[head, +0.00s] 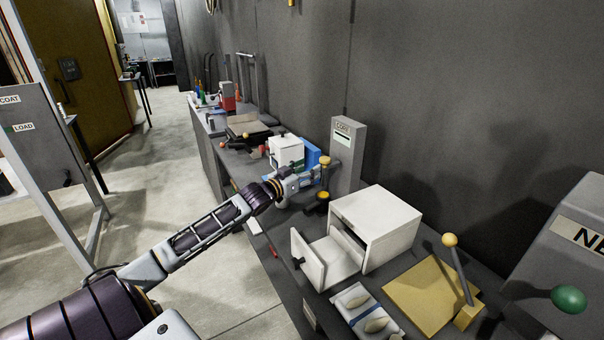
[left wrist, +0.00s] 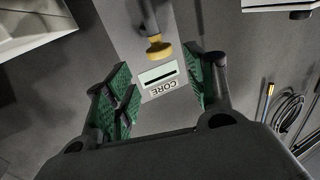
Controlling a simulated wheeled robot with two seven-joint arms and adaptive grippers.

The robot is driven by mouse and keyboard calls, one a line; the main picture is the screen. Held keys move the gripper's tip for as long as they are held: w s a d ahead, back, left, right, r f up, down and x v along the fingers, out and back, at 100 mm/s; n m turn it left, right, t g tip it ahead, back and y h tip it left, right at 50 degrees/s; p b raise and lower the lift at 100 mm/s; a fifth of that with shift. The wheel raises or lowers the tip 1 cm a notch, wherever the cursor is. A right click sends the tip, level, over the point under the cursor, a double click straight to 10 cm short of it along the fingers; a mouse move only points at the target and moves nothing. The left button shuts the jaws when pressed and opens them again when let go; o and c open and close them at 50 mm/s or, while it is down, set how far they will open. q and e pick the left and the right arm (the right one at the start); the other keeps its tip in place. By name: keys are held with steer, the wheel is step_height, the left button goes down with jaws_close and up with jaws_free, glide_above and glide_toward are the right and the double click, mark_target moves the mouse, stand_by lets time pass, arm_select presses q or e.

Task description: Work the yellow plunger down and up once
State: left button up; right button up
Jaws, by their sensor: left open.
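The yellow plunger knob (head: 325,160) stands in front of a grey column (head: 347,150) labelled CORE. In the left wrist view the knob (left wrist: 159,48) sits on the end of a grey rod. My left gripper (head: 308,179) is close to it in the head view. In the left wrist view the green-padded fingers (left wrist: 163,85) are spread and empty, with the knob just beyond the fingertips and between their lines. I see no contact. The lower part of the rod is partly hidden by the gripper in the head view. My right gripper is not in view.
A white box with an open drawer (head: 375,225) stands right of my left arm. A yellow plate with a knobbed lever (head: 430,290) and a tray (head: 365,310) are nearer. A white box (head: 286,150) and a blue item (head: 312,154) stand behind the gripper.

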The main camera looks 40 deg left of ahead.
arm_select(q)
steer(key=shift+s+a, duration=0.1)
steer(key=shift+s, duration=1.05)
